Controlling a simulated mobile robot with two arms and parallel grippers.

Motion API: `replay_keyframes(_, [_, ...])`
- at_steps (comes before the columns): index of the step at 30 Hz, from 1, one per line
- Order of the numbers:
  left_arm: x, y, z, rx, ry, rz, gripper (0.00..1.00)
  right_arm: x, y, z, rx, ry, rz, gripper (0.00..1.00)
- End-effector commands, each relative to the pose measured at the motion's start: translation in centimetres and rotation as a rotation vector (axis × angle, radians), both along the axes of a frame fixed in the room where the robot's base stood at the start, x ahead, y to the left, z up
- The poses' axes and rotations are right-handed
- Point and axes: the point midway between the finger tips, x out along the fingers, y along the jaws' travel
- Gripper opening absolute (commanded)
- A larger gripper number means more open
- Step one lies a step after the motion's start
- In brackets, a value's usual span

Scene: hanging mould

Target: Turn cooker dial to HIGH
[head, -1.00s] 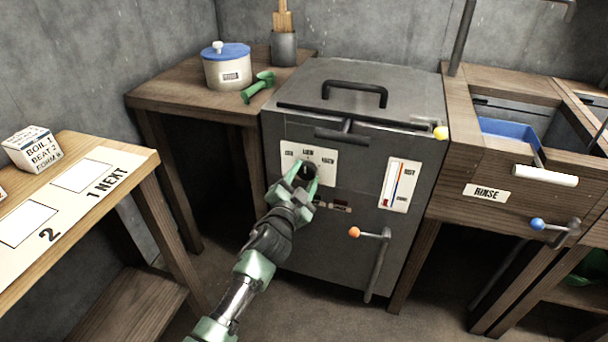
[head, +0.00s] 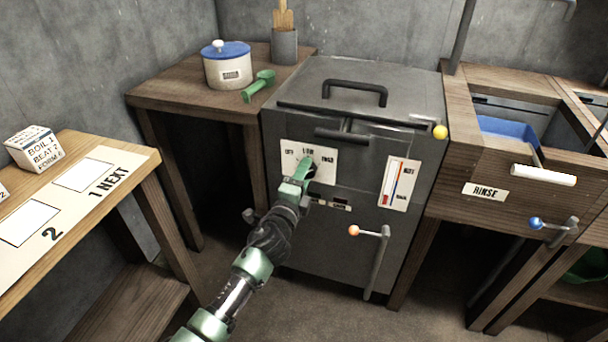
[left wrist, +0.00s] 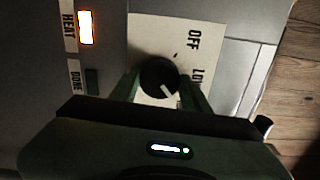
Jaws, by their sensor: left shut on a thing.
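The grey cooker (head: 350,240) stands mid-view in the head view. Its white dial plate (head: 324,172) reads OFF, LOW and HIGH from left to right. My left gripper (head: 306,166) is at the plate and mostly covers the dial there. In the left wrist view the round black dial (left wrist: 157,74) sits between the fingers of my left gripper (left wrist: 160,90), which is shut on it. The dial's white mark points down and right, past LOW, towards the side where a finger hides the plate. My right gripper is not in view.
The HEAT lamp (left wrist: 86,27) glows and the DONE lamp (left wrist: 92,80) is dark. A gauge (head: 395,184) and an orange-knobbed lever (head: 370,240) are right of the dial. A side table (head: 160,93) holds a pot (head: 228,70) and green scoop (head: 258,87).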

Motion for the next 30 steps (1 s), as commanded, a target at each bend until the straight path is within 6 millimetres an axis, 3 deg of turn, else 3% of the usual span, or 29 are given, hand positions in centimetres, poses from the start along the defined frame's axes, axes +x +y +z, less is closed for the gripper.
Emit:
replay_keyframes(12, [-0.07, -0.03, -0.22, 0.177, -0.053, 0.000, 0.06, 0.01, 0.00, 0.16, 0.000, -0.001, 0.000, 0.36])
replay_keyframes(29, [-0.08, -0.01, -0.27, 0.203, -0.061, -0.001, 0.06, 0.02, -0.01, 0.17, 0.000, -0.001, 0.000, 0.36])
replay_keyframes(30, [-0.07, 0.00, -0.27, 0.203, -0.062, 0.000, 0.58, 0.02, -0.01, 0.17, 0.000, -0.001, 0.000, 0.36])
